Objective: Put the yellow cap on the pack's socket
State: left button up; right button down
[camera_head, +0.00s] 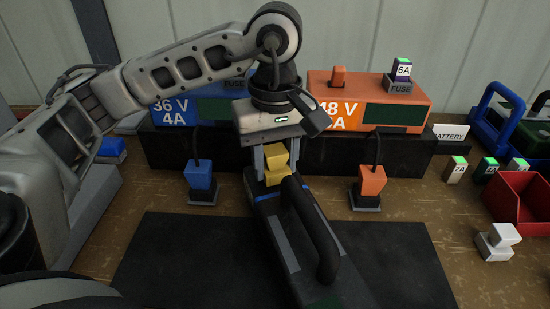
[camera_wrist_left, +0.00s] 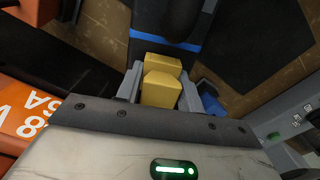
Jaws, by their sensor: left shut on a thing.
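The yellow cap (camera_head: 275,157) is between the fingers of my left gripper (camera_head: 272,166), which is shut on it. The black battery pack (camera_head: 268,222), with a blue band, a grey stripe and a black handle, lies on the dark mat (camera_head: 400,255). The cap is at the pack's far end. In the left wrist view the cap (camera_wrist_left: 161,89) sits between both fingers, right by the blue-banded end of the pack (camera_wrist_left: 185,47). The socket is hidden, and I cannot tell whether the cap touches it. My right gripper is not in view.
A blue 36 V charger (camera_head: 172,112) and an orange 48 V charger (camera_head: 405,110) stand on a black shelf behind. A blue plug (camera_head: 200,174) and an orange plug (camera_head: 372,180) stand either side of the pack. A red bin (camera_head: 520,205) and several small fuses are at right.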

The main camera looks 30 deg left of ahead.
pick_arm(q)
jog(key=shift+f+b, duration=0.2)
jog(key=shift+b, duration=0.2)
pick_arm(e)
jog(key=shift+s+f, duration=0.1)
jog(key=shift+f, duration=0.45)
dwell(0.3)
pick_arm(q)
jog(key=o, duration=1)
jog(key=shift+r, duration=0.1)
notch_tip(320, 180, up, 8)
jog(key=shift+f+p, duration=0.15)
jog(key=shift+p, duration=0.7)
notch_tip(320, 180, up, 14)
jog(key=p, duration=0.9)
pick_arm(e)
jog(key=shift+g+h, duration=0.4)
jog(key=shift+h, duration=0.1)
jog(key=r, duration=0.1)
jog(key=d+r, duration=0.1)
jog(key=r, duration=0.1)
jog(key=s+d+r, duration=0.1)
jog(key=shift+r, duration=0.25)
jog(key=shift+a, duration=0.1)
